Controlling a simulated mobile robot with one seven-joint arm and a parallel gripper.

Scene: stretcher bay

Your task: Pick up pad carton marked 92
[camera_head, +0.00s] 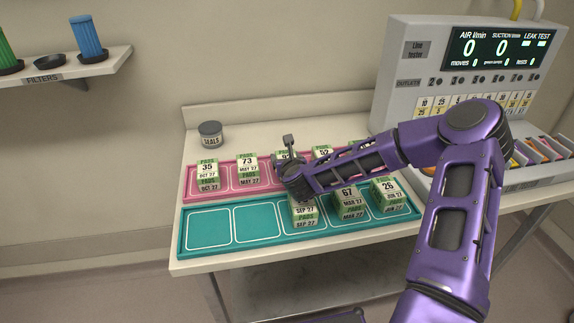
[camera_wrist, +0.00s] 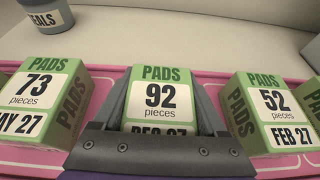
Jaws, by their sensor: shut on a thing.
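The pad carton marked 92 (camera_wrist: 160,92) is a green and white box in the middle of the wrist view, between the cartons marked 73 (camera_wrist: 42,95) and 52 (camera_wrist: 278,108). My gripper (camera_wrist: 162,112) is shut on it, with one grey finger along each side. In the head view the carton (camera_head: 281,154) is mostly hidden behind my gripper and wrist, in the row of the pink tray (camera_head: 236,168). I cannot tell whether its base touches the tray.
A carton marked 35 (camera_head: 207,168) also stands in the pink tray. The teal tray (camera_head: 208,243) in front holds cartons marked 67 (camera_head: 348,195) and 26 (camera_head: 389,188); its left spaces are empty. A SEALS tub (camera_head: 211,134) stands behind. The leak tester (camera_head: 417,78) is at right.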

